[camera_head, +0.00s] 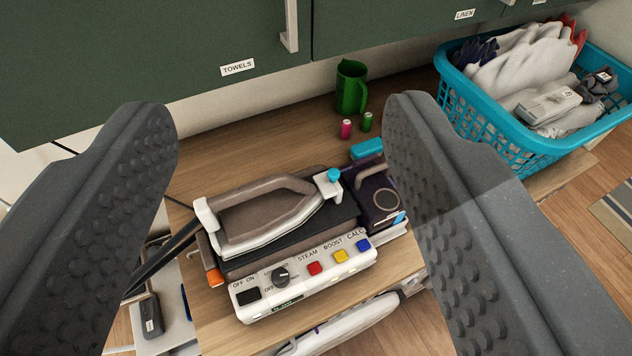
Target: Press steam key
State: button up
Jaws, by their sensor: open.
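The steam key is a red button (315,268) on the white front panel of the steam station (300,291), under the printed word STEAM. To its right are a yellow key (340,256) marked BOOST and a blue key (363,245) marked CALC. To its left are a dark knob (281,277) and a black switch (248,295) marked OFF ON. The iron (265,215) rests on top of the station. My gripper (285,105) is open and empty, its two grey fingers wide apart on either side of the view. Neither finger appears to touch the station.
A green jug (351,88) and two small spools (346,128) stand behind on the wooden top. A dark box with a handle (376,195) is right of the iron. A teal laundry basket (474,108) is at upper right. Green cabinets (150,60) line the back.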

aim_at(315, 267)
jog(key=u, duration=0.8)
jog(key=k, duration=1.15)
jog(key=z, duration=0.6)
jog(key=i, duration=1)
jog(key=u, duration=0.05)
